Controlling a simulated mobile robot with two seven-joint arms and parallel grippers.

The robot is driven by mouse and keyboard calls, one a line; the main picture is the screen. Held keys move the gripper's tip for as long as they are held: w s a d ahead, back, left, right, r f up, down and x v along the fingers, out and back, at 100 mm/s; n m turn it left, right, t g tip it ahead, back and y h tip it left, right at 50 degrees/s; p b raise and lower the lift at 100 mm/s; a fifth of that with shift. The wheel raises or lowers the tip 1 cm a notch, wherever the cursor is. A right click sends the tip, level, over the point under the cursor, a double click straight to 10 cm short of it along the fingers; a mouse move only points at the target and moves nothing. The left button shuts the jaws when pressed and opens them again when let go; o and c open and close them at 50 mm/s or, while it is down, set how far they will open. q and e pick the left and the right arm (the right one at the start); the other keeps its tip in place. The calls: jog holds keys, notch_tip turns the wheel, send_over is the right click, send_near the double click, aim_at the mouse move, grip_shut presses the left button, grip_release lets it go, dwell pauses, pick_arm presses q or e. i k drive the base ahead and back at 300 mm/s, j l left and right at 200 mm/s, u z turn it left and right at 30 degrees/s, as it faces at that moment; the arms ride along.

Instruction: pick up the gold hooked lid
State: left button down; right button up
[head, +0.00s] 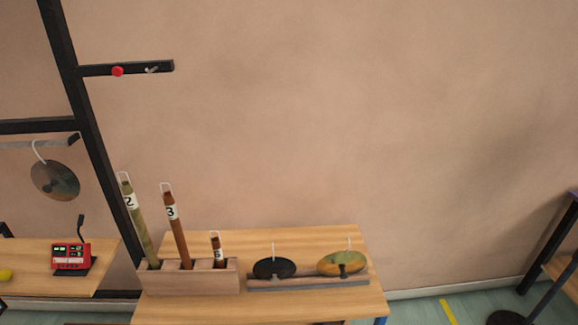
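The gold hooked lid (341,262) is a round disc with greenish and orange patches, a dark centre and a thin white hook on top. It stands tilted in a low grey rack (310,283) at the right of the wooden table. A black hooked lid (274,269) stands to its left in the same rack. Neither of my grippers shows in the head view.
A wooden block (189,280) left of the rack holds several numbered tubes (177,226). A dark frame (82,110) at the left carries a hanging disc (55,180). A red device (72,257) sits on another table. Bare tabletop (255,308) lies in front.

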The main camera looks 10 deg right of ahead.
aim_at(341, 265)
jog(key=i+l+u, duration=0.2)
jog(key=l, duration=0.3)
jog(key=i+l+u, duration=0.2)
jog(key=l, duration=0.25)
jog(key=l+u, duration=0.2)
jog(key=l, duration=0.3)
